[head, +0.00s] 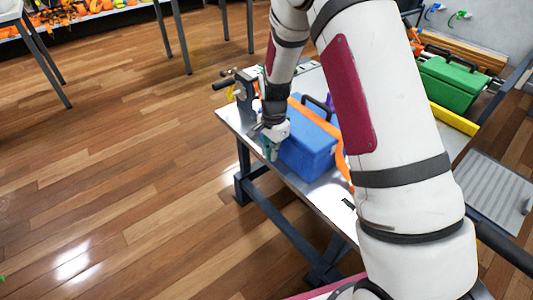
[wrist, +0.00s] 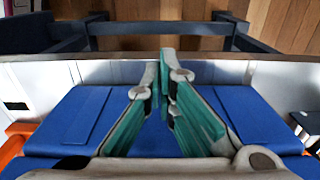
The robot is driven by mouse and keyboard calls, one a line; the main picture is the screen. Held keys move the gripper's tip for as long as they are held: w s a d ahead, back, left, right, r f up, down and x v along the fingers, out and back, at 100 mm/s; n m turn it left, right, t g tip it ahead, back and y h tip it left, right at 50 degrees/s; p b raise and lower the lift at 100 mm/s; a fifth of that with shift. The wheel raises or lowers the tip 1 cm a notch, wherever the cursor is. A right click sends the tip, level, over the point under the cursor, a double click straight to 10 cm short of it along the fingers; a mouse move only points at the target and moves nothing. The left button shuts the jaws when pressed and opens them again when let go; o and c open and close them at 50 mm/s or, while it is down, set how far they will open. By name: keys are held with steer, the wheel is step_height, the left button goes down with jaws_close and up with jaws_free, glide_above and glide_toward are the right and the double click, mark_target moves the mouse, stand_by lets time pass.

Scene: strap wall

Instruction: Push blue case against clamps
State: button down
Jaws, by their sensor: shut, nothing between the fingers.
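In the wrist view, the case (wrist: 70,118) spreads behind and to both sides of my fingers. My gripper (head: 270,150) is at the case's left side in the head view, near the bench edge. Its green-padded fingers (wrist: 165,62) are shut and empty, with tips together. I cannot tell whether they touch the case. Grey and black clamps (head: 243,92) stand at the bench's far left end. Part of a dark clamp (wrist: 308,128) appears at the wrist view's right edge.
A green case (head: 450,82) and a yellow bar (head: 453,118) lie right of my arm. A grey ribbed panel (head: 487,190) is at the right. My arm hides part of the bench. The wooden floor (head: 110,170) at left is clear.

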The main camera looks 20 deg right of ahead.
steer(key=shift+w+d, duration=0.25)
steer(key=shift+d, duration=0.35)
steer(key=shift+d, duration=0.1)
steer(key=w+d, duration=0.1)
steer(key=d, duration=0.3)
steer(key=w+d, duration=0.2)
steer(key=d, duration=0.2)
steer(key=w+d, duration=0.2)
steer(key=d, duration=0.3)
steer(key=shift+w, duration=0.25)
